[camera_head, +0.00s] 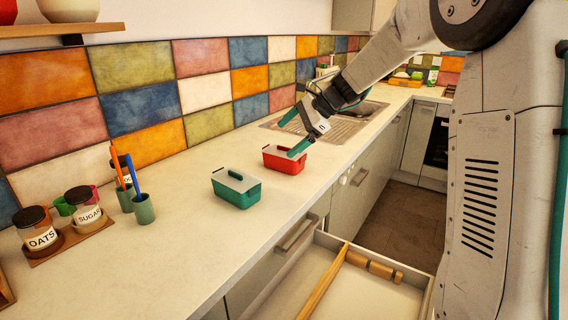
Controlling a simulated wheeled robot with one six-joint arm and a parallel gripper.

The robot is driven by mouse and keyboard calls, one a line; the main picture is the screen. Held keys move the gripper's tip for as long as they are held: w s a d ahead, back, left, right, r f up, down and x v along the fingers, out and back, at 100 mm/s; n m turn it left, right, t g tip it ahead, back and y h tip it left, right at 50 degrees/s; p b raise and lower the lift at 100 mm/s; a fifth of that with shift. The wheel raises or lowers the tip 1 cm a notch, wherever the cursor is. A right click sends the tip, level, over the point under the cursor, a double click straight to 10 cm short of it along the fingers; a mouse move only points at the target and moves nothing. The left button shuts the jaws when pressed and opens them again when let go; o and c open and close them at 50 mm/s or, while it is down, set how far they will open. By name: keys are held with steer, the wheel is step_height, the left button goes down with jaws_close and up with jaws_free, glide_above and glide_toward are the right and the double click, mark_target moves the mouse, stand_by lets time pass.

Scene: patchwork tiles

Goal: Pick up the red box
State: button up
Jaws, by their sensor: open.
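The red box (284,165) sits on the pale worktop, in front of the sink. It has a grey top with a dark handle. My gripper (294,137) is open, with teal fingers. One fingertip shows close above the right part of the red box, and the other is further back and to the left. I cannot tell whether the near finger touches the box. A similar green box (236,194) with a grey top and dark handle stands on the worktop, nearer and to the left of the red one.
A green cup (145,210) with pens and jars marked OATS (40,233) and SUGAR (85,212) stand on the left. A sink (335,124) lies behind the red box. An open drawer (337,287) with wooden tools juts out below. The front worktop is clear.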

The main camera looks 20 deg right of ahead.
mark_target(284, 147)
steer(key=w+d+f+m+t, duration=0.1)
steer(key=w+d+f+m, duration=0.2)
steer(key=w, duration=0.2)
steer(key=w+d+f+m+t, duration=0.1)
steer(key=w+d+f+m, duration=0.2)
steer(key=w, duration=0.2)
steer(key=w+d+f+m+t+y, duration=0.1)
steer(key=w+d+f+m+t, duration=0.1)
steer(key=w+d+f, duration=0.1)
steer(key=shift+w+d+m, duration=0.2)
steer(key=shift+w+d, duration=0.05)
steer(key=shift+w, duration=0.45)
steer(key=shift+w+d+m, duration=0.2)
steer(key=shift+w+d, duration=0.05)
steer(key=shift+w, duration=0.4)
steer(key=shift+w+f, duration=0.2)
steer(key=x, duration=0.7)
steer(key=shift+w+f, duration=0.1)
steer(key=shift+f, duration=0.25)
steer(key=c, duration=1.1)
